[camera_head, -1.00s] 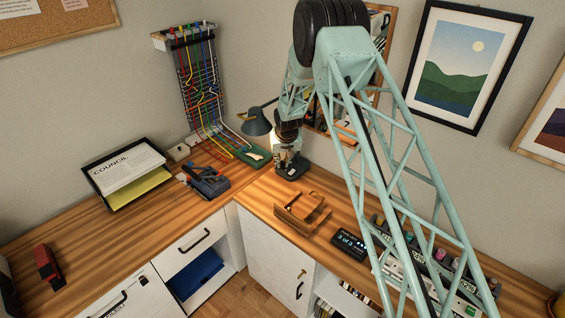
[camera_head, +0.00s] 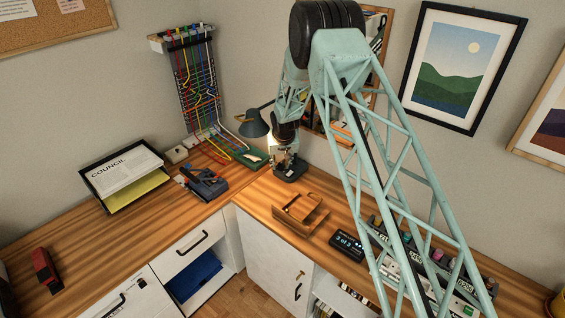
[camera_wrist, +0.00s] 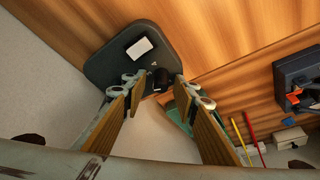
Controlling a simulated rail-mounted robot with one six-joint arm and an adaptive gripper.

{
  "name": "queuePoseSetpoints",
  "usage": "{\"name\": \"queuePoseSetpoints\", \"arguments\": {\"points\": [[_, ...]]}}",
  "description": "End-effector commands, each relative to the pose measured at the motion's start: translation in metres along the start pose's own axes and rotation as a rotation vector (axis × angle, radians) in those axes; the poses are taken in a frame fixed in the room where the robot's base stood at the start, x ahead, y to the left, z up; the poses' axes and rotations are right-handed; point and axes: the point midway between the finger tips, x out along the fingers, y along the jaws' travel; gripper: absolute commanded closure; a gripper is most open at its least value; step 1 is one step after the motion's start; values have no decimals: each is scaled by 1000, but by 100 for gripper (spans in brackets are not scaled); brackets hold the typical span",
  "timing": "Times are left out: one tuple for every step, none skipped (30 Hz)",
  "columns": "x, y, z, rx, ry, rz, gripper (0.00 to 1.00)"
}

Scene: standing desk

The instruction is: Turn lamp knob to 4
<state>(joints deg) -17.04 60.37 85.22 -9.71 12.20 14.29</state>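The lamp has a dark grey shade (camera_head: 253,124) at the back corner of the desk and a dark rounded base (camera_head: 291,172). In the wrist view the base (camera_wrist: 112,68) carries a small black knob (camera_wrist: 162,77) and a white label (camera_wrist: 139,48). A small mark beside the knob is too small to read. My gripper (camera_head: 285,155) is over the lamp base. In the wrist view my gripper (camera_wrist: 158,84) is open, one finger on each side of the knob, with a narrow gap visible. Contact cannot be told.
A wooden holder (camera_head: 300,210) and a black display (camera_head: 347,246) stand on the right desk part. A green board (camera_head: 250,158) with coloured cables, a dark tool tray (camera_head: 205,184) and a paper tray (camera_head: 125,177) are to the left. Walls stand close behind the lamp.

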Motion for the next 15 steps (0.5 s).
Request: {"name": "queuePoseSetpoints", "arguments": {"points": [[0, 0, 0, 0, 0, 0, 73], [0, 0, 0, -1, 0, 0, 73], [0, 0, 0, -2, 0, -1, 73], [0, 0, 0, -3, 0, -1, 73], [0, 0, 0, -4, 0, -1, 73], [0, 0, 0, -5, 0, -2, 73], [0, 0, 0, -6, 0, -2, 73], [0, 0, 0, -8, 0, -3, 73], [0, 0, 0, -10, 0, -4, 73], [0, 0, 0, -13, 0, -5, 73], [0, 0, 0, -15, -1, -6, 73], [0, 0, 0, -19, -1, -8, 73], [0, 0, 0, -23, -1, -9, 73], [0, 0, 0, -25, -1, -11, 73], [0, 0, 0, -31, -1, -13, 73]]}}
